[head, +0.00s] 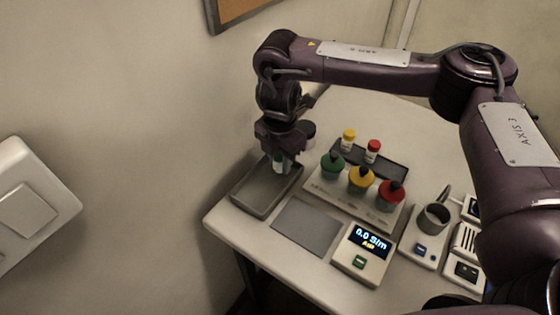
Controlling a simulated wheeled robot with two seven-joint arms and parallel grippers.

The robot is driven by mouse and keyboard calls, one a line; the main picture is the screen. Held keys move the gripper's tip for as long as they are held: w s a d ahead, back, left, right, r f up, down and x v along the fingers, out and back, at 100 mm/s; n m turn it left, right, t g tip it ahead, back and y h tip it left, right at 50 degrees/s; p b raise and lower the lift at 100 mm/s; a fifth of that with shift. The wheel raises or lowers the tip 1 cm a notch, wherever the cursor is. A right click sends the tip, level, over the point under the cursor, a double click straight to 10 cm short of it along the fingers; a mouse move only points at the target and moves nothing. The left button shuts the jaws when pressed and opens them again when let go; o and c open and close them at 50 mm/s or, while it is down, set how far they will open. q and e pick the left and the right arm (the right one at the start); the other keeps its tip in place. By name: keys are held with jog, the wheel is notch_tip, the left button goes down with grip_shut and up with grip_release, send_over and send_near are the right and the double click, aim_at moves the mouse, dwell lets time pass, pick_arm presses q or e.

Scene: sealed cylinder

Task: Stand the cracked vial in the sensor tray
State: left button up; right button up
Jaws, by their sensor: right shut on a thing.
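My right gripper (283,155) points down over the far part of a shallow grey tray (247,205). It is shut on a small vial (279,165), of which a pale and greenish part shows between the fingers. The vial looks roughly upright; any crack is too small to see, and I cannot tell whether its bottom touches the tray. A flat grey plate (307,228) lies beside a meter (362,252) that reads 0.0 S/m. I cannot tell from looks alone whether the shallow tray or the plate is the sensor tray. My left gripper is not in view.
A dark rack (384,167) holds a yellow-capped vial (347,140) and a red-capped vial (373,151). Green (332,166), yellow (361,180) and red (391,195) topped bottles stand in a pale holder. A grey cup (433,220) stands right. A dark round-topped jar (308,131) is behind my gripper.

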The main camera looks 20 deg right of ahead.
jog(key=shift+f, duration=0.35)
jog(key=shift+f, duration=0.1)
jog(key=o, duration=1)
jog(key=shift+c, duration=0.2)
notch_tip(320, 180, up, 12)
jog(key=shift+r+p, duration=0.15)
jog(key=shift+p, duration=0.25)
